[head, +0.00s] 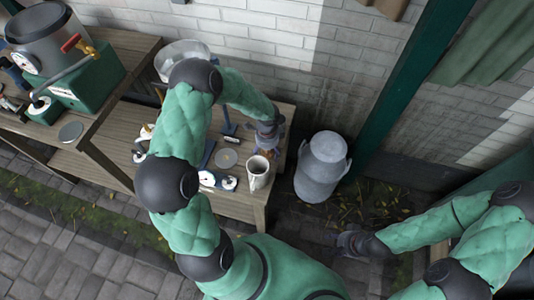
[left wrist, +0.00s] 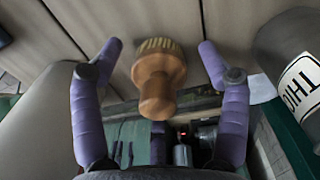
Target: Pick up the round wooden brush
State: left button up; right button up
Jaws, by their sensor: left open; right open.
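The round wooden brush (left wrist: 157,85) shows in the left wrist view, with pale bristles at the top and a brown knob handle toward my palm. My left gripper (left wrist: 159,50) is open, with one purple finger on each side of the brush and a visible gap to both. In the head view my left gripper (head: 268,130) is over the far right part of the low bench, and it and the arm largely hide the brush. My right gripper (head: 352,241) is open and empty, off the bench at the lower right.
In the left wrist view a labelled grey container (left wrist: 290,65) is close on the right. A milk churn (head: 322,168) stands right of the bench.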

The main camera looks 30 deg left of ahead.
pick_arm(q)
jog(key=c, duration=1.3)
jog(key=shift+r, duration=0.1)
notch_tip(320, 180, up, 10)
jog(key=p, duration=0.4)
notch_tip(320, 180, up, 7)
jog(key=p, duration=0.6)
jog(key=d+n+b, duration=0.2)
jog(key=d+n, duration=0.1)
jog(key=n, duration=0.1)
jog(key=d+n+b, duration=0.1)
jog(key=d+n, duration=0.2)
jog(key=n, duration=0.2)
jog(key=d+f+n+b, duration=0.1)
jog(key=d+n+b, duration=0.1)
jog(key=d+n, duration=0.1)
jog(key=shift+d+n+b, duration=0.35)
jog(key=shift+n, duration=0.45)
